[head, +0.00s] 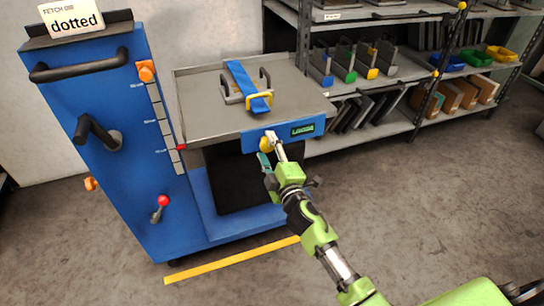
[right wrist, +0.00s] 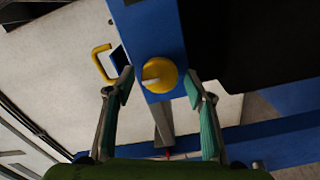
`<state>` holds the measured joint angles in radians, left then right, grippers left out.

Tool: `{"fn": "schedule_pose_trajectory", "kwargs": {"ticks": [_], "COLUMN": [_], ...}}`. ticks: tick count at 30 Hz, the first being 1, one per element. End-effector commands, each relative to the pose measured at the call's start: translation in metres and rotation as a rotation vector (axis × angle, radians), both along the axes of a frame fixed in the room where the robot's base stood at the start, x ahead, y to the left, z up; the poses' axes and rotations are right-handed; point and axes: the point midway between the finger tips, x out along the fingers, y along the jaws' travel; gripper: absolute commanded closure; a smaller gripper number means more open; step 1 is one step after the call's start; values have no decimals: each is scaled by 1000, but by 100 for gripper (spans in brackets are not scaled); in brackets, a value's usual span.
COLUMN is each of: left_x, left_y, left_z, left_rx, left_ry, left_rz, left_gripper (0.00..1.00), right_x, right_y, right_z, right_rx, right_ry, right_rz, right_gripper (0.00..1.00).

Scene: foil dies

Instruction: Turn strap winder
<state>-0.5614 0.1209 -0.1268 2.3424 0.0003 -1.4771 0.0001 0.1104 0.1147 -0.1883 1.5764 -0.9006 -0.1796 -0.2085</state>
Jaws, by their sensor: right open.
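The strap winder's yellow round knob (head: 265,144) sits on the blue front panel (head: 308,129) of the lift table. A blue strap (head: 240,80) with a yellow buckle lies over the table top. My right gripper (head: 274,160) is at the knob, in front of the panel. In the right wrist view the knob (right wrist: 160,72) lies between the two teal finger pads of my open right gripper (right wrist: 159,80). A narrow gap shows on each side, so the fingers look apart from it. A pale pointed mark shows on the knob. My left gripper is not in view.
The table top (head: 195,115) carries a dark handled die (head: 229,95). A blue column (head: 110,150) with levers and a red-knobbed lever (head: 162,201) stands left. Shelves (head: 350,140) with dies and bins stand behind at right. A yellow line (head: 230,260) marks the floor; the floor right is clear.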

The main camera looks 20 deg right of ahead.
Motion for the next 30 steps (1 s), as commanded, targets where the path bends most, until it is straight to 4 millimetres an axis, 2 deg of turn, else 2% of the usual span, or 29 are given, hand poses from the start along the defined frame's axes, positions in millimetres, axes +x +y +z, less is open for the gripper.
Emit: {"fn": "schedule_pose_trajectory", "kwargs": {"ticks": [5, 12, 18, 24, 30], "left_x": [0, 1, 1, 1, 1], "left_y": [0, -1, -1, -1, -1], "left_z": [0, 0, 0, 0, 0], "left_rx": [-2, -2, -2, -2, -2], "left_ry": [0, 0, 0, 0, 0], "left_rz": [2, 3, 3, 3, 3], "left_gripper": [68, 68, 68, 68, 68], "right_x": [-24, -73, -103, -116, -117], "right_y": [-1, -3, -3, -4, -4], "right_z": [-2, -1, -1, -1, 0], "right_rx": [-1, 0, 1, 0, -1], "right_ry": [3, 3, 3, 1, 1], "right_rz": [0, 0, 1, -1, 0], "right_gripper": [51, 51, 51, 51, 51]}}
